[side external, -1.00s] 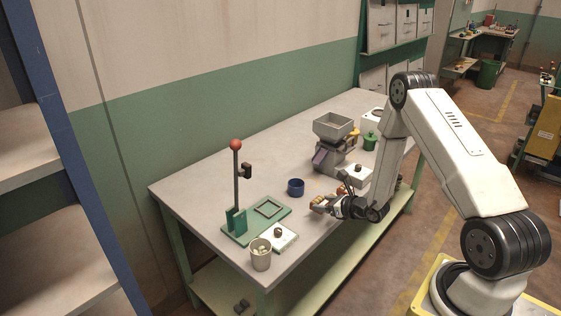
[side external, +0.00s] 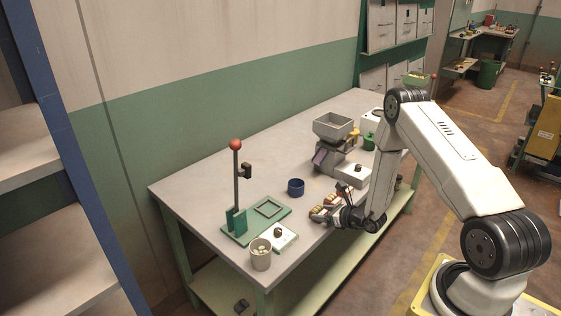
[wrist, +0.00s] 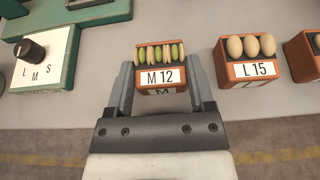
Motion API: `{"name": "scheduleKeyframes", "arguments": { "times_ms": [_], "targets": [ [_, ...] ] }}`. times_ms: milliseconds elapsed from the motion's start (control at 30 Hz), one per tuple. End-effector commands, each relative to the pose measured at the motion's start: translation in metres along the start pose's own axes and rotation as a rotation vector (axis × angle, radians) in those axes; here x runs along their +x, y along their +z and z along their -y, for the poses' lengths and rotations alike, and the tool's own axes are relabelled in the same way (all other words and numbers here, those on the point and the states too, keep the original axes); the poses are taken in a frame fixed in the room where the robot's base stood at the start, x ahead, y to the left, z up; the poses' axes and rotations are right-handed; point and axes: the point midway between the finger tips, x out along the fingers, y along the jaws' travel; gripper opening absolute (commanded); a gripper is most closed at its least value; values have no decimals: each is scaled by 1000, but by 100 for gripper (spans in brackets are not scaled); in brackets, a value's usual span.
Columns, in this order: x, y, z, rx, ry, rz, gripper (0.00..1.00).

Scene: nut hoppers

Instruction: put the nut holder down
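The nut holder marked M 12 (wrist: 143,78) is a small orange-brown block with a row of green and pale nuts in its top. In the wrist view it sits between the two fingers of my gripper (wrist: 161,76), which look shut on its sides. A lower label with M shows partly below its front. In the side view my gripper (side external: 334,212) is low at the front edge of the bench, beside a short row of holders. Whether the holder's underside touches the surface is hidden.
A holder marked L 15 (wrist: 249,69) stands close to the right, and part of another (wrist: 303,60) beyond it. A dial box (wrist: 42,55) is at left. The bench (side external: 215,185) also carries a lever press (side external: 237,215), a blue cup (side external: 296,187) and a grey hopper (side external: 334,127).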

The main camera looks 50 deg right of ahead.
Motion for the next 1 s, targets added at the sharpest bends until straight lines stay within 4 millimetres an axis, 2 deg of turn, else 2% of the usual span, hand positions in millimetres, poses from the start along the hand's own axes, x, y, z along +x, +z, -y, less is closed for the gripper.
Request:
{"name": "scheduleKeyframes", "arguments": {
  "times_ms": [33,67,100,567,767,1000],
  "targets": [
    [0,0,0,0,0,0,86],
    [0,0,0,0,0,0,95],
    [0,0,0,0,0,0,100],
    [-5,3,1,0,-1,0,100],
    [-24,3,1,2,-2,0,100],
    [-61,3,2,2,-4,-1,100]
  ]
}}
